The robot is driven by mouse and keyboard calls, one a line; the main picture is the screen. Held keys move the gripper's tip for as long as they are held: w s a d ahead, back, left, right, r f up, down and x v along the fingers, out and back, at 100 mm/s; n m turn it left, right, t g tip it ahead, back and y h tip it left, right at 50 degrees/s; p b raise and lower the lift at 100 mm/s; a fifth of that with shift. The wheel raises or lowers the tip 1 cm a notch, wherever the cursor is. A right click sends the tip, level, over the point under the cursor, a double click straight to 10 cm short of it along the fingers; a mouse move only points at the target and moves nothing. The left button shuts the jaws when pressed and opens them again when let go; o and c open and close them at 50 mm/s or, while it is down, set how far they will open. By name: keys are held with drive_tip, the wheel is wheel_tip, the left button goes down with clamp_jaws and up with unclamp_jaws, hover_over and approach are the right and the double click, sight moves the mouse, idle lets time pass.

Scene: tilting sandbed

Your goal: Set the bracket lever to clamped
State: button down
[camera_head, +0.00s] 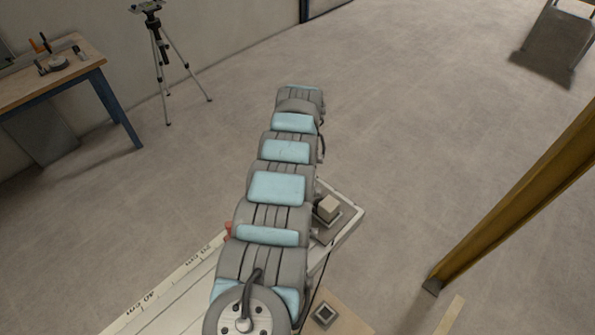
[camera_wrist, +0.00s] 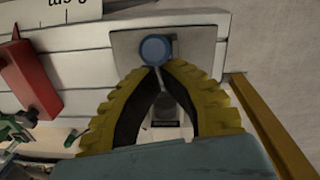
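In the wrist view a blue round knob (camera_wrist: 155,50) stands in front of a grey plate on a pale panel; it may be the end of the bracket lever, but I cannot tell its setting. My gripper (camera_wrist: 158,68) has two curved yellow-brown fingers with dark inner pads. Their tips come together right at the lower edge of the knob. A thin light strip shows between the tips, and I cannot tell whether it is a lever stem held there. In the head view my arm hides the gripper and the knob.
A red block (camera_wrist: 30,78) sits on the panel left of my gripper, with a green part (camera_wrist: 15,130) below it. A yellow-brown bar (camera_wrist: 270,125) runs close on the right.

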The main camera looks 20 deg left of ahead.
wheel_tip(320, 180, up, 10)
drive_tip(key=w+a, duration=0.1)
idle(0.6)
idle(0.4)
